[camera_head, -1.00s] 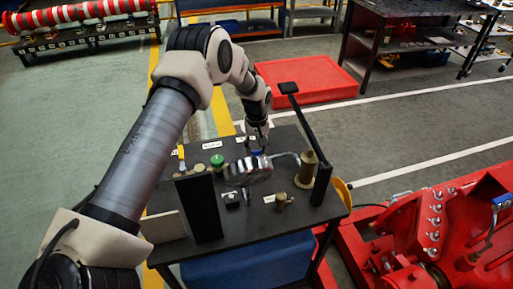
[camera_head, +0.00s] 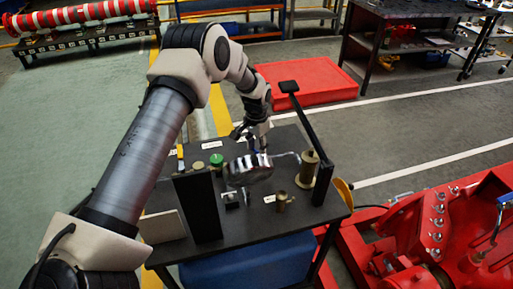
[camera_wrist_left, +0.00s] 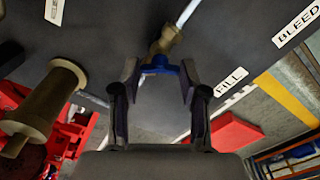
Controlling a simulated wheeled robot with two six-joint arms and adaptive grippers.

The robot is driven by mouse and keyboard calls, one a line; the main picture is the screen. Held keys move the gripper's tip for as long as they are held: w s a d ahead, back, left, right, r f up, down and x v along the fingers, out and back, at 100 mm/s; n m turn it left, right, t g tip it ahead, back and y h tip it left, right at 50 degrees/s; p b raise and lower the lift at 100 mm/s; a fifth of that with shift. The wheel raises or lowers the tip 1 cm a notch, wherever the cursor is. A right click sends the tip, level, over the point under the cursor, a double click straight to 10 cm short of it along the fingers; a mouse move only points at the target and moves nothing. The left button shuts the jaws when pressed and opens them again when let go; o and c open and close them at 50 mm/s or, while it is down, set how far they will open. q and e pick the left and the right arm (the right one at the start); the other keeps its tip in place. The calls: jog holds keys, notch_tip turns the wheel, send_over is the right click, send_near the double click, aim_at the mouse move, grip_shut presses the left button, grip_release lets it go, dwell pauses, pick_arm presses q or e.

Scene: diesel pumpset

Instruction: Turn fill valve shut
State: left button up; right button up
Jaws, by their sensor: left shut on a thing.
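The fill valve shows in the left wrist view as a brass body (camera_wrist_left: 166,40) with a blue handle (camera_wrist_left: 160,67), next to a white FILL label (camera_wrist_left: 231,82). A pale pipe runs up from the brass body. My left gripper (camera_wrist_left: 160,76) has its two fingers on either side of the blue handle and is shut on it. In the head view my left gripper (camera_head: 258,146) reaches down to the far part of the dark table, behind the shiny metal cylinder (camera_head: 250,170). The handle is largely hidden there. My right gripper is not in view.
A brass cylinder (camera_head: 308,168) and a tall black post (camera_head: 309,125) stand right of the gripper. A green knob (camera_head: 216,160) and a black upright plate (camera_head: 198,207) are to its left. A BLEED label (camera_wrist_left: 298,24) lies nearby. Red machinery (camera_head: 425,240) is at right.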

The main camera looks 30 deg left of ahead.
pick_arm(q)
jog(key=m, duration=0.6)
jog(key=shift+s+f+b, duration=0.1)
jog(key=shift+f+b, duration=0.05)
jog(key=shift+b, duration=0.25)
jog(key=o, duration=1.1)
jog(key=shift+o, duration=0.2)
notch_tip(320, 180, up, 12)
